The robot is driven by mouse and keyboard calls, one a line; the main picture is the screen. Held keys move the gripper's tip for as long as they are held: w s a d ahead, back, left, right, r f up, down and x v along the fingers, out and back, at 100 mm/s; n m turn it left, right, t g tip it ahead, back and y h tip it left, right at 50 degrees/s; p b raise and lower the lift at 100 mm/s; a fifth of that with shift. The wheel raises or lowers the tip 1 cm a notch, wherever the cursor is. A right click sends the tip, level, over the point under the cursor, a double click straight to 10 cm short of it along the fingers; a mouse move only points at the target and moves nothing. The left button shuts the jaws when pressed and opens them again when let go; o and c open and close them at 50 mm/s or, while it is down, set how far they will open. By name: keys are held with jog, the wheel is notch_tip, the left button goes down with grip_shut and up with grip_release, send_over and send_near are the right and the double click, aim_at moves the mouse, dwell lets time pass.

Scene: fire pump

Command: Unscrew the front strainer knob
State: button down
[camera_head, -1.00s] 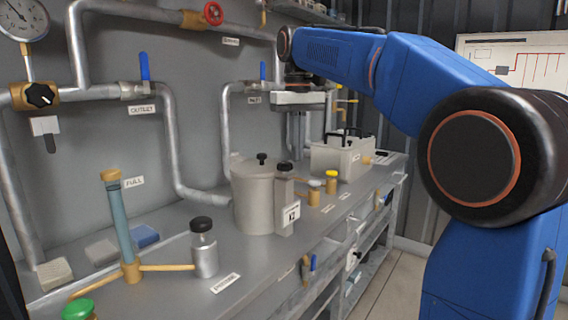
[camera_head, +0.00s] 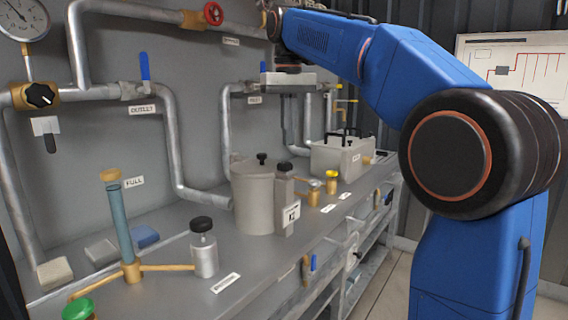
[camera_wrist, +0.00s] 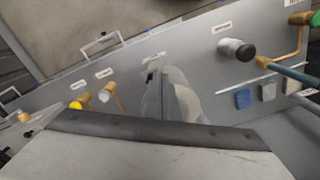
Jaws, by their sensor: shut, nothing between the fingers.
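The strainer is a grey round pot (camera_head: 254,200) on the bench in the head view, with a black knob (camera_head: 262,158) on its lid. A narrow grey post (camera_head: 284,190) at its front right side carries another black knob (camera_head: 285,167). My gripper (camera_head: 290,146) points down above and slightly behind this knob, apart from it. Its fingers look closed together, with nothing held. In the wrist view my fingers (camera_wrist: 160,78) cover part of a pale rounded shape, perhaps the pot; the black knobs cannot be made out there.
A black-capped jar (camera_head: 204,250) and a blue-green upright tube (camera_head: 122,225) stand left. A yellow-capped fitting (camera_head: 331,182) and a light box (camera_head: 342,158) with a handle stand right. Pipes (camera_head: 178,150) run along the back wall.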

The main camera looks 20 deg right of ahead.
notch_tip(320, 180, down, 7)
jog(key=a, duration=0.1)
jog(key=shift+r, duration=0.15)
dwell(0.4)
jog(key=shift+d, duration=0.8)
dwell(0.7)
jog(key=shift+w+d, duration=0.25)
jog(key=shift+d, duration=0.4)
dwell(0.4)
jog(key=shift+s+d, duration=0.1)
jog(key=shift+s, duration=0.05)
notch_tip(320, 180, up, 6)
jog(key=shift+s, duration=0.2)
dwell(0.7)
